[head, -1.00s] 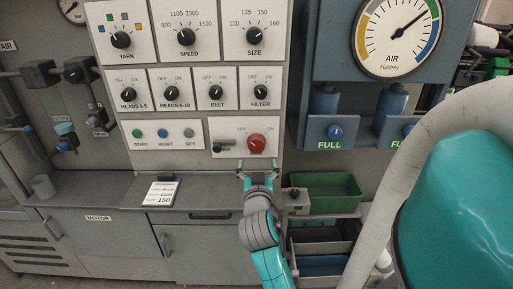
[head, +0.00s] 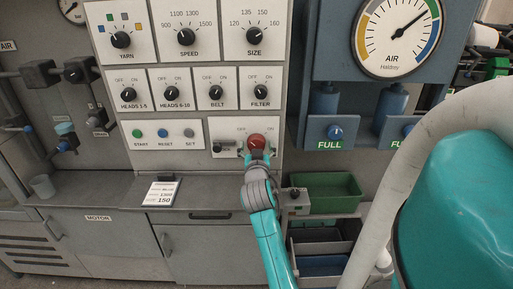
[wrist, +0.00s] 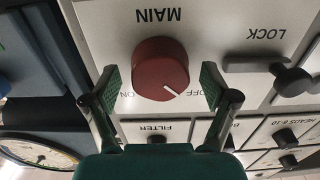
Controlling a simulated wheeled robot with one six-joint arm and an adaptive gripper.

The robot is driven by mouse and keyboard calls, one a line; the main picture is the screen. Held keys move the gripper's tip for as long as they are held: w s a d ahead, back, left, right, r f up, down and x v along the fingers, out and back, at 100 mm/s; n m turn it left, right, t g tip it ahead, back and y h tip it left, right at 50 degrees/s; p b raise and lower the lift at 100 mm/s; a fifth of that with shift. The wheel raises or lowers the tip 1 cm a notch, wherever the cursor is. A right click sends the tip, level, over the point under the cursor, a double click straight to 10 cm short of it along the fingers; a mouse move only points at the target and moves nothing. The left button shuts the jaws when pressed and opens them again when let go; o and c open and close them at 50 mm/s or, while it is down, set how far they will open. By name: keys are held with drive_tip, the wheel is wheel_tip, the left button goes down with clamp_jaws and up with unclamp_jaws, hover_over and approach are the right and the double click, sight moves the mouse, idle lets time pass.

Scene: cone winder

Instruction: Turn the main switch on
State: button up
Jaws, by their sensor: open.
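The main switch is a round red knob (head: 256,142) on a white plate at the lower right of the panel. In the wrist view, which is upside down, the knob (wrist: 160,68) sits under the word MAIN, and its white pointer line points toward OFF. My gripper (wrist: 161,84) is open, with one green-padded finger on each side of the knob. A gap shows between each finger and the knob. In the head view my gripper (head: 257,157) is at the knob and covers its lower edge and part of the plate.
A dark lock lever (wrist: 266,76) marked LOCK sits beside the knob on the same plate. Several black selector knobs, such as FILTER (head: 260,92), are above. A green bin (head: 325,192) stands at the lower right, and a grey ledge (head: 100,188) runs below the panel.

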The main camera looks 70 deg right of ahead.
drive_tip(key=c, duration=1.2)
drive_tip(key=shift+o, duration=0.2)
drive_tip(key=shift+m, duration=0.3)
drive_tip(key=m, duration=0.8)
drive_tip(key=shift+m, duration=0.4)
drive_tip(key=m, duration=0.4)
drive_tip(key=shift+m, duration=2.3)
